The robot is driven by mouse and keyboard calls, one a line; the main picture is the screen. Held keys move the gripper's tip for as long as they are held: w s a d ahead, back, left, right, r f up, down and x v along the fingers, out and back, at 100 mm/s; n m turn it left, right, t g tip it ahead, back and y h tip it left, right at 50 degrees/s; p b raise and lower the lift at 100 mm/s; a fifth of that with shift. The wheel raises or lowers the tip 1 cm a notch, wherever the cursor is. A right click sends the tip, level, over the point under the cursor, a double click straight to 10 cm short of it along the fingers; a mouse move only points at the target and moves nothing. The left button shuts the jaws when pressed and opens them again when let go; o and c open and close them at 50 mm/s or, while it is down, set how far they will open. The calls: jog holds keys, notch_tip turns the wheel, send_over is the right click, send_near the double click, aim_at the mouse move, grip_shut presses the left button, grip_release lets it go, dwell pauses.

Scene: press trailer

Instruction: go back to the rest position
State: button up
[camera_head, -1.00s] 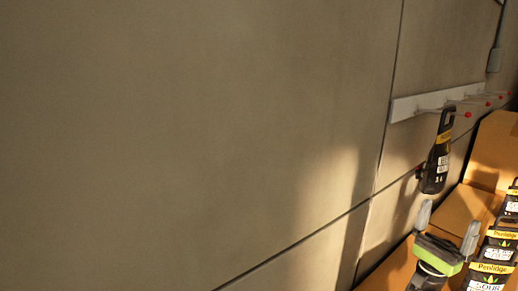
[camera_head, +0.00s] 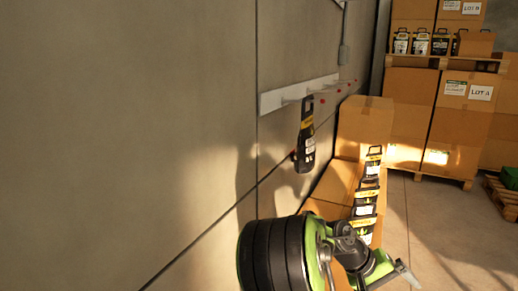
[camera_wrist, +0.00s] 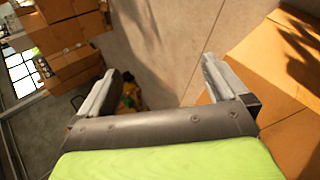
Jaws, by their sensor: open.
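My gripper (camera_wrist: 158,85) is open and empty in the wrist view, with its two fingers well apart. In the head view the green and black end of my arm fills the bottom centre, and the gripper (camera_head: 393,277) points to the lower right; only part of it shows. A black pouch with a yellow label (camera_head: 306,140) hangs from the wall rack (camera_head: 298,93), which has red-tipped pegs. The gripper is apart from it, lower and to the right.
An open cardboard box (camera_head: 365,125) with several black labelled packs (camera_head: 366,205) stands just behind my arm. Stacked cartons (camera_head: 408,115) stand on pallets at the back right. A plain wall (camera_head: 120,130) fills the left.

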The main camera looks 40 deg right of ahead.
jog(key=w+a+n+t+y, duration=0.25)
jog(key=w+a+t, duration=0.4)
jog(key=a, duration=0.45)
jog(key=s+a+r+n+t+y, duration=0.1)
jog(key=a+r+n+t+y, duration=0.15)
jog(key=a, duration=0.95)
jog(key=s+a+r+n+t+y, duration=0.1)
jog(key=a+r+n+t+y, duration=0.15)
jog(key=a, duration=0.95)
notch_tip(320, 180, up, 13)
jog(key=s+p, duration=0.1)
jog(key=p, duration=1.1)
jog(key=shift+a+r+n+h+p, duration=0.15)
jog(key=shift+a+n+h+p, duration=0.2)
jog(key=shift+p, duration=0.05)
jog(key=shift+s, duration=0.1)
